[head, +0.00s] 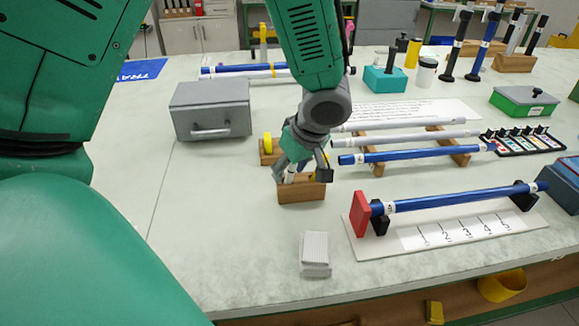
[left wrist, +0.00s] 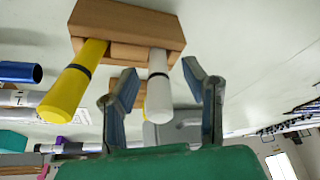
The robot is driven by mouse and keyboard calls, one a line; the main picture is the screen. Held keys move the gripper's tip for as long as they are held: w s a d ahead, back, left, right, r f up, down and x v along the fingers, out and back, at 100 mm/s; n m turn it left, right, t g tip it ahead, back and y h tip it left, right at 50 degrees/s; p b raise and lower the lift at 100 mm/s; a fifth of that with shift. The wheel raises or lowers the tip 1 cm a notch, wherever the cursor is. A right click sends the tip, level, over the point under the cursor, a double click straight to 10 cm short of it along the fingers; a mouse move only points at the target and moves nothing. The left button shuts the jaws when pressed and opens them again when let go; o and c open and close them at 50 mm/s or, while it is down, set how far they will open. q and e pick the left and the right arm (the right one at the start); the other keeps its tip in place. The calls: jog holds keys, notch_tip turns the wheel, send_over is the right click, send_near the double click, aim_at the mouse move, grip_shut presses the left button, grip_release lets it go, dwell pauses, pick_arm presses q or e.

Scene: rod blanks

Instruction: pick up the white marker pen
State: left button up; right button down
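The white marker pen (left wrist: 158,88) stands in a wooden holder (left wrist: 125,25), beside a yellow marker (left wrist: 72,85) in the left wrist view. In the head view the holder (head: 302,192) stands on the table, and a small part of the white pen (head: 290,174) shows between the fingers. My left gripper (head: 303,172) is over the holder with its fingers pointing down. In the left wrist view my left gripper (left wrist: 163,82) is open, one finger on each side of the white pen, with gaps visible. My right gripper is not in view.
A grey box (head: 210,110) stands to the left. A ribbed grey block (head: 315,254) lies nearer the front. To the right are a white board (head: 380,245) carrying a blue rod (head: 450,198), and several rods on a wooden rack (head: 455,148). The front left tabletop is clear.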

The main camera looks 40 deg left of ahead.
pick_arm(q)
jog(key=shift+d, duration=0.2)
grip_shut()
